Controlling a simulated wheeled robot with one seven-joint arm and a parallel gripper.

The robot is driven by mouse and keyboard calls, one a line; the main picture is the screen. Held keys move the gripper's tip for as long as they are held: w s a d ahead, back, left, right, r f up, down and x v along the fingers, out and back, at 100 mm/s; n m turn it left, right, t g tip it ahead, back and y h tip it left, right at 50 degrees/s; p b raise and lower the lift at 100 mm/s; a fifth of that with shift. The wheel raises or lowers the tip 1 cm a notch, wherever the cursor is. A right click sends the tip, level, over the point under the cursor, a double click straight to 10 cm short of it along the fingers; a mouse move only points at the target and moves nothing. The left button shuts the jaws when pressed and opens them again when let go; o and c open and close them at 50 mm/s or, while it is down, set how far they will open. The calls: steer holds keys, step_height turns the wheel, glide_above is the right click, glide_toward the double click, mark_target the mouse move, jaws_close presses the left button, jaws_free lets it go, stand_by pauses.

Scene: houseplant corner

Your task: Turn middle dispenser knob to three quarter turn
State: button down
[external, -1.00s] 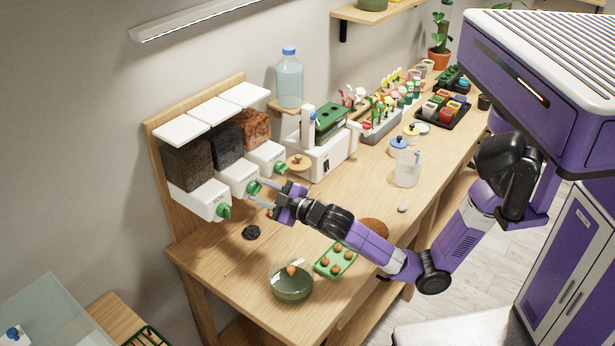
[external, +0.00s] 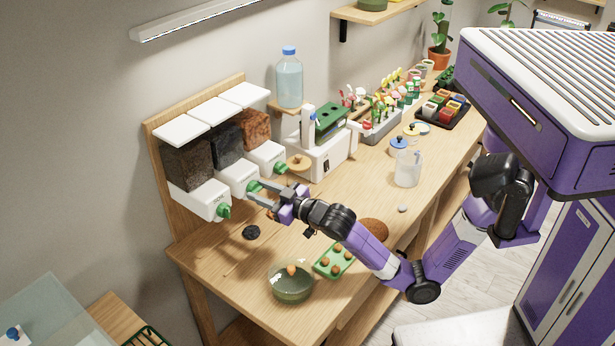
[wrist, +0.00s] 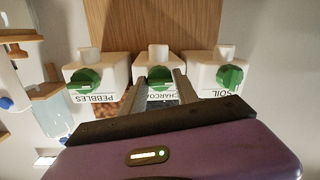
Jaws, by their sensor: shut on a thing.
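The middle dispenser (external: 238,178), white with dark contents and labelled CHARCOAL in the wrist view, has a green knob (external: 254,187) on its front. In the wrist view the middle knob (wrist: 160,79) sits between my two fingers, its exact turn angle hard to read. My gripper (external: 258,190) is shut on that knob; it also shows in the wrist view (wrist: 161,86), one finger on each side. The soil dispenser's green knob (external: 224,211) and the pebbles dispenser's green knob (external: 281,168) stand free on either side.
A green bowl (external: 292,288) and a green tray (external: 334,262) with brown balls are near the front edge. A white machine (external: 325,158) stands right of the dispensers.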

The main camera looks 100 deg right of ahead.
steer(key=c, duration=1)
jaws_free()
steer(key=shift+o, duration=0.2)
steer(key=v, duration=0.7)
steer(key=shift+s+a, duration=0.25)
steer(key=shift+s, duration=0.05)
